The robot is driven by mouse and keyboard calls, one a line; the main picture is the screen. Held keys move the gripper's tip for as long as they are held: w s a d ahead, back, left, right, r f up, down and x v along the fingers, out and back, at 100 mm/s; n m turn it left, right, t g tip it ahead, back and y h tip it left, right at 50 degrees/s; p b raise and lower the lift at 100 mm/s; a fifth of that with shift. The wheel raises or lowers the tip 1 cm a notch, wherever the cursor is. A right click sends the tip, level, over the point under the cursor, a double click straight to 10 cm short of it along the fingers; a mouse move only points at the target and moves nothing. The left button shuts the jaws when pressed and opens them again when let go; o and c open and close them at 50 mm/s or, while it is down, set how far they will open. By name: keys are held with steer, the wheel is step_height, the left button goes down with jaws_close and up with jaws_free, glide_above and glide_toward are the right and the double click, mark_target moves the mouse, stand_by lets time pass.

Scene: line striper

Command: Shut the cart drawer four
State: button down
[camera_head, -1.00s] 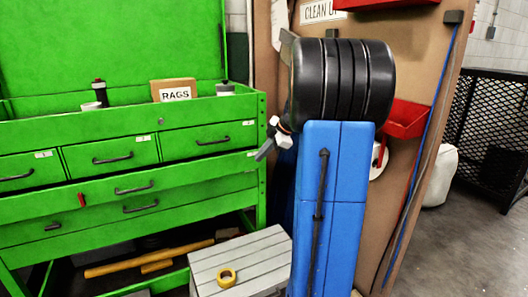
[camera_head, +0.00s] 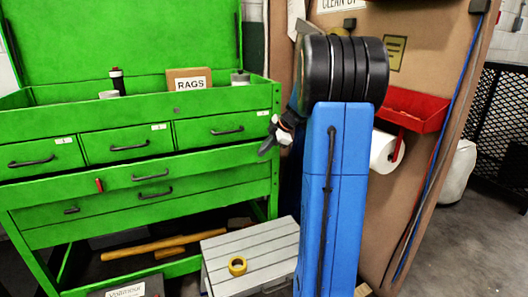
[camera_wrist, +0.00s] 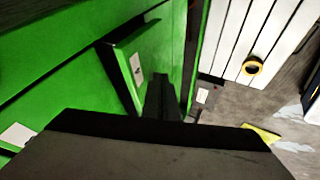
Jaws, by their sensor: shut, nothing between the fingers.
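The green tool cart (camera_head: 225,104) fills the left of the head view. Its wide drawer four (camera_head: 200,166) lies under a row of smaller drawers, and its front stands out from the cart. In the wrist view the end of drawer four (camera_wrist: 150,60) juts out, with a white label marked 4 (camera_wrist: 137,67) and a dark gap along its edge. My gripper (camera_head: 266,147) is shut and empty, at the right end of the drawer front. In the wrist view its dark fingers (camera_wrist: 160,102) are close beside the drawer front; I cannot tell whether they touch.
A grey slatted box (camera_head: 255,243) with a yellow tape roll (camera_head: 237,265) stands on the floor below my gripper. A rags box (camera_head: 189,80) and bottles stand on the cart top. A red shelf (camera_head: 415,108) hangs on the board at right.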

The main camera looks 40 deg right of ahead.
mark_target(259, 145)
steer(key=w, duration=0.2)
steer(key=w+d, duration=0.1)
steer(key=w, duration=0.1)
steer(key=shift+d, duration=0.1)
steer(key=shift+w+r, duration=0.1)
steer(key=shift+w, duration=0.1)
stand_by(0.3)
